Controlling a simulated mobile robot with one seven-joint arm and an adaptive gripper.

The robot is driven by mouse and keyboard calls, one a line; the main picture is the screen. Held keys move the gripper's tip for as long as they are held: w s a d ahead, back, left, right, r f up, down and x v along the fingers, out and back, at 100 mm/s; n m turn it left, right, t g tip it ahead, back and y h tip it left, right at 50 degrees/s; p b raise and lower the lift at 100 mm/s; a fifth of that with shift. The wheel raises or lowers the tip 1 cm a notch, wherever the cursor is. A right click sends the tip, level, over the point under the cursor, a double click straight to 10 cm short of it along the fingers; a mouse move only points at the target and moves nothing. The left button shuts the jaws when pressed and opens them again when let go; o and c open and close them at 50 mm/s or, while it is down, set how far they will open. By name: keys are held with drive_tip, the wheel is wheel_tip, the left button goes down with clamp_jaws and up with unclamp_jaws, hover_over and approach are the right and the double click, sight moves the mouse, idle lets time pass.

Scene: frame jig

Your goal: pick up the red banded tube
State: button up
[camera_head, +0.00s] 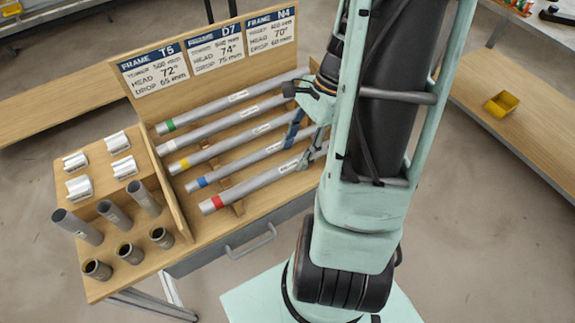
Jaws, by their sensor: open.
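The red banded tube (250,188) is the grey tube nearest the front of the wooden rack. Its red band is at its left end, and its right part is partly hidden by my gripper and arm. My gripper (297,154) is open over the right part of the rack. One finger overlaps the red banded tube and the other overlaps the blue banded tube (230,171) behind it. I cannot tell whether the fingers touch either tube.
Behind lie the yellow banded tube (215,151) and other tubes, including a green banded one (195,117). Signs (217,48) stand at the rack's back. Short upright tubes (77,226) and white clamps (79,188) are on the left. A drawer handle (252,242) juts out in front.

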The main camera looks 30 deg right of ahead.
sight(289, 163)
drive_tip(key=x, duration=0.4)
drive_tip(key=shift+w+a, duration=0.15)
drive_tip(key=shift+c, duration=0.4)
clamp_jaws()
